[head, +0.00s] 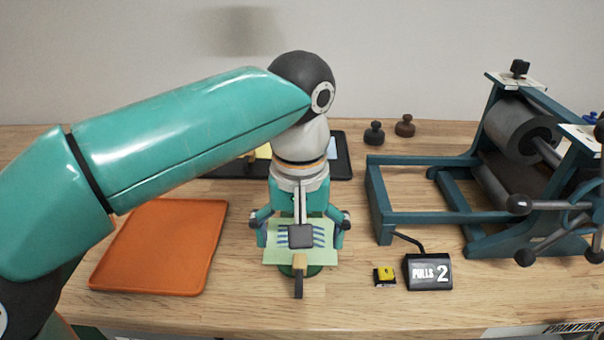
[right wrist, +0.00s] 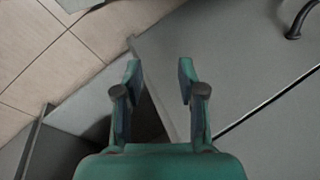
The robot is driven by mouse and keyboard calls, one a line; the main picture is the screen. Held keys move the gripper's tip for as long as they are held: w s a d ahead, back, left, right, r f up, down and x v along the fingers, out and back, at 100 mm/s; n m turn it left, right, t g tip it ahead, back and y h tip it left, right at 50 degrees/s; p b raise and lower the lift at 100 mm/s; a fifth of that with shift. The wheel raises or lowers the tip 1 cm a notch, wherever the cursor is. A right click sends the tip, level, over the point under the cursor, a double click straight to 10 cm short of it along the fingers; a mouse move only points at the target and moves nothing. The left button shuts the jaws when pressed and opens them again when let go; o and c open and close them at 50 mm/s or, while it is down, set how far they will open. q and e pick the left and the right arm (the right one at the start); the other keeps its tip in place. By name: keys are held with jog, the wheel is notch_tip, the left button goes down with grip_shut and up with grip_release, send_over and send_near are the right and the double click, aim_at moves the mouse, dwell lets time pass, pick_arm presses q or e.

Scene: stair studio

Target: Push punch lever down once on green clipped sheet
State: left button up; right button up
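A pale green sheet (head: 274,256) with blue marks lies on a small stand with a dark green round base (head: 315,270) at the table's middle front. A dark square block (head: 301,236) sits over the sheet. A tan piece with a dark lever-like bar (head: 298,285) sticks out at the sheet's front edge; I cannot tell whether it is the punch lever or a clip. My left gripper (head: 301,222) is open over the sheet, one finger on each side of the dark block; contact is unclear. My right gripper (right wrist: 158,82) is open and empty, seen only in the right wrist view.
An orange tray (head: 160,246) lies left. A teal roller press (head: 480,185) stands right. A yellow button (head: 385,275) and a counter reading "PULLS 2" (head: 428,271) are right of the sheet. A black tray (head: 343,160) and two dark knobs (head: 374,134) (head: 405,126) are behind.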

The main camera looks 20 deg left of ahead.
pick_arm(q)
jog(key=s+d+r+p, duration=0.1)
jog(key=s+r+p, duration=0.4)
jog(key=r, duration=0.3)
jog(key=shift+s+d+p, duration=0.35)
jog(key=shift+p, duration=0.2)
dwell(0.7)
